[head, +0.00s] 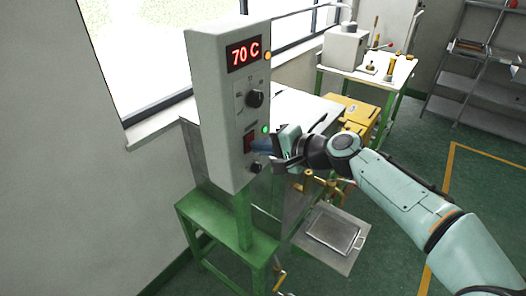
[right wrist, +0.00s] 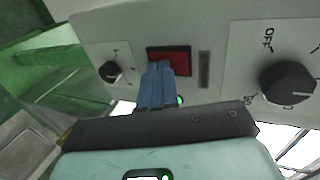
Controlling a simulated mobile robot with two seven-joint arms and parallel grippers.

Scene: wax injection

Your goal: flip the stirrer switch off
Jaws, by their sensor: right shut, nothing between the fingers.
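The control box (head: 222,100) is a grey upright panel with a red "70 C" display. The stirrer switch (head: 248,140) is a red rocker low on its face, partly behind my fingers; it also shows in the right wrist view (right wrist: 178,62) in a black frame. A green lamp (head: 265,128) is lit beside it. My right gripper (head: 258,147) is shut and empty, its blue fingertips at the switch. In the right wrist view the fingertips (right wrist: 157,72) overlap the switch's lower left part; I cannot tell whether they touch it. My left gripper is out of view.
A black knob (head: 255,98) sits above the switch and a smaller knob (head: 256,167) below it. An orange lamp (head: 267,56) glows beside the display. A metal tray (head: 312,245) lies below my right arm. A green-legged bench (head: 385,78) stands behind.

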